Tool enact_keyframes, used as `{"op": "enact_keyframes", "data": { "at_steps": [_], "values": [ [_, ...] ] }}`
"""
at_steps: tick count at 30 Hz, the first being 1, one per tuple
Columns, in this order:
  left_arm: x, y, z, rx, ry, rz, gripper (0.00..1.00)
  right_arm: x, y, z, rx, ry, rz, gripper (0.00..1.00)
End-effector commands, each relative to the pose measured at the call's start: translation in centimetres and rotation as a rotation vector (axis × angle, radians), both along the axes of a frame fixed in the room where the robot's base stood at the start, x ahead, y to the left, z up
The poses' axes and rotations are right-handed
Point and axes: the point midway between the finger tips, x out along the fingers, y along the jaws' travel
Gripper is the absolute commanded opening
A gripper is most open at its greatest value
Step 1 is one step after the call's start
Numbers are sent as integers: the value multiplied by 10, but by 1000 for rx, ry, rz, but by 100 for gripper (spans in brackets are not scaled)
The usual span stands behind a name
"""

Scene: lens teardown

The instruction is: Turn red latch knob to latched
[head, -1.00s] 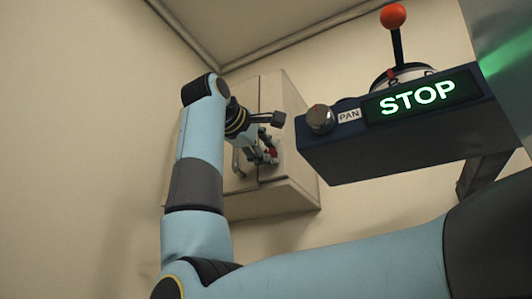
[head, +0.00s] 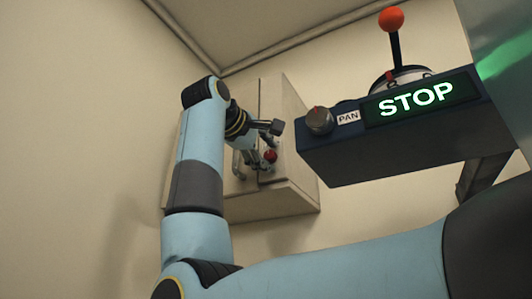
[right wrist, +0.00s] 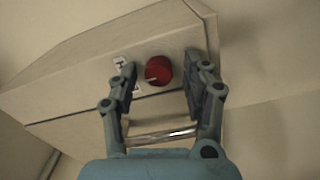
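The red latch knob (head: 269,156) sits on the front of a beige wall cabinet (head: 292,165). The right gripper is open and empty. In the head view the right gripper (head: 260,143) is just above and left of the knob. A small white label (right wrist: 120,63) beside the knob is partly hidden by the left finger. My left gripper is not in view.
A metal bar handle (right wrist: 165,135) crosses below the knob, between the gripper fingers. A dark blue console with a lit STOP sign (head: 415,98), a PAN dial (head: 319,120) and a red-ball lever (head: 391,19) is at the right. Bare wall fills the left.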

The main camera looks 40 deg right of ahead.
Motion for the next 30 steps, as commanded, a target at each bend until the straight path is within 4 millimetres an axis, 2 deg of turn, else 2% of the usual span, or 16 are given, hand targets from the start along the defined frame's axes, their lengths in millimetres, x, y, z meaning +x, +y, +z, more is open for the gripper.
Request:
{"op": "enact_keyframes", "data": {
  "at_steps": [8,11,21,30],
  "values": [
    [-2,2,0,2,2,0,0,0,2,1,-1,0,2,51],
    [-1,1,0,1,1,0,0,-2,11,1,-1,-1,3,51],
    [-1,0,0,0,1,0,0,-17,64,0,0,0,3,51],
    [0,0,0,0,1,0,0,-21,72,0,-1,0,0,51]
  ]
}}
